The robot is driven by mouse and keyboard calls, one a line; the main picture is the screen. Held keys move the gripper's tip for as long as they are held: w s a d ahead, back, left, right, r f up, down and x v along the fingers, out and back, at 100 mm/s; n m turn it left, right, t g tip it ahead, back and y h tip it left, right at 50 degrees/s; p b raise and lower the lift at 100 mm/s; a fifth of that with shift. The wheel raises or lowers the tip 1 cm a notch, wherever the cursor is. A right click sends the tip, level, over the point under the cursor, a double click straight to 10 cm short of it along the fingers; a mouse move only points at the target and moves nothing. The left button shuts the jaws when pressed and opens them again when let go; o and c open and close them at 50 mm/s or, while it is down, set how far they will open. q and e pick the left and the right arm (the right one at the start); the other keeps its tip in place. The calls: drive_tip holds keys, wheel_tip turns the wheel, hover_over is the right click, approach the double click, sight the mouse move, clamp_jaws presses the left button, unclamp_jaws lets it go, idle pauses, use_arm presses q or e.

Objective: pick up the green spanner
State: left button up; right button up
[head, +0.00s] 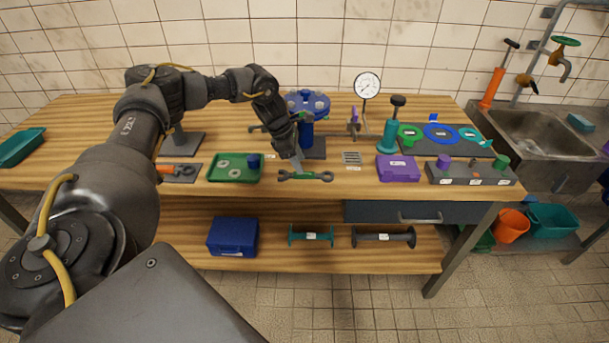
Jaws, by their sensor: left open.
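The green spanner (306,176) lies flat on the wooden bench top near its front edge, at the middle of the head view. It has dark open ends and a green middle part. My left gripper (297,167) reaches down from above, with its fingertips right at the spanner's middle. The gripper is open. The fingers are small in the picture, so I cannot tell whether they touch the spanner or straddle it. My right gripper is not in view.
A blue valve-like device (307,104) stands behind. The bench front edge is close. A sink (540,128) is at far right.

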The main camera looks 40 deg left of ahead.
sight(306, 175)
use_arm(q)
drive_tip(key=x, duration=0.2)
drive_tip(key=p+x, duration=0.1)
drive_tip(key=x, duration=0.1)
drive_tip(key=shift+a+f, duration=0.15)
drive_tip(key=shift+f, duration=0.2)
drive_tip(key=shift+s, duration=0.1)
clamp_jaws()
